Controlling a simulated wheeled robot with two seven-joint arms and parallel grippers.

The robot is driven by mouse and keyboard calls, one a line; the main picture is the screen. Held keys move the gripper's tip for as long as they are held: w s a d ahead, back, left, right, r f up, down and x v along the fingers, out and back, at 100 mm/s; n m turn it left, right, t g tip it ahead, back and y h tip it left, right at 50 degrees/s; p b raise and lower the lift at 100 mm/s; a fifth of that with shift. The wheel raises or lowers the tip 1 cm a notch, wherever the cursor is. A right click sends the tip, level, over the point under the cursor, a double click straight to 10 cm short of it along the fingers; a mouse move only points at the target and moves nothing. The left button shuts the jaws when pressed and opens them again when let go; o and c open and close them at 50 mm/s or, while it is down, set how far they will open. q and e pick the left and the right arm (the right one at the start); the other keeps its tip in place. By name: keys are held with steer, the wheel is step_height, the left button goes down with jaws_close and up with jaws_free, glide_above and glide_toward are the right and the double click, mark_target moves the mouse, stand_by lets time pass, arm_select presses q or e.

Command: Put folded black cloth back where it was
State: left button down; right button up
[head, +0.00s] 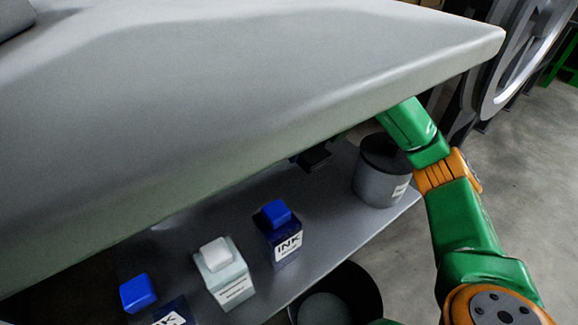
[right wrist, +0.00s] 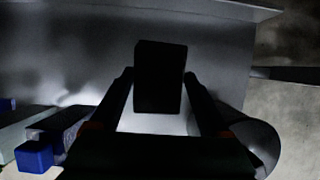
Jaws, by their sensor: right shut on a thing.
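The folded black cloth (right wrist: 161,65) shows in the right wrist view as a dark, upright block between the fingers of my right gripper (right wrist: 158,92), which is shut on it. A pale grey surface lies below and behind it. In the head view my right arm reaches under the tabletop, and a small dark shape (head: 315,158) shows over the lower shelf (head: 335,215). I cannot tell how much of that shape is cloth and how much is gripper. The tabletop's edge hides most of the wrist. My left gripper is not in view.
The large grey tabletop (head: 250,80) overhangs the shelf. A dark round container (head: 380,180) stands at the shelf's right end, close to my arm. Blue ink bottles (head: 283,240) and a white bottle (head: 222,270) stand further left. A black bin (head: 340,295) is below the shelf's front edge.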

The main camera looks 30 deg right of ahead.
steer(key=b, duration=0.1)
glide_above(289, 172)
steer(key=s, duration=0.2)
step_height(289, 172, down, 6)
steer(key=shift+w+d+r, duration=0.1)
steer(key=shift+d+r, duration=0.05)
steer(key=shift+r, duration=0.05)
steer(key=f+b, duration=0.1)
steer(key=f, duration=0.2)
steer(key=shift+w, duration=0.2)
steer(key=shift+f, duration=0.35)
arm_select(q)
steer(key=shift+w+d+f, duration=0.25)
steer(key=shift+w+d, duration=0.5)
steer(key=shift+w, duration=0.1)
arm_select(e)
steer(key=shift+r, duration=0.15)
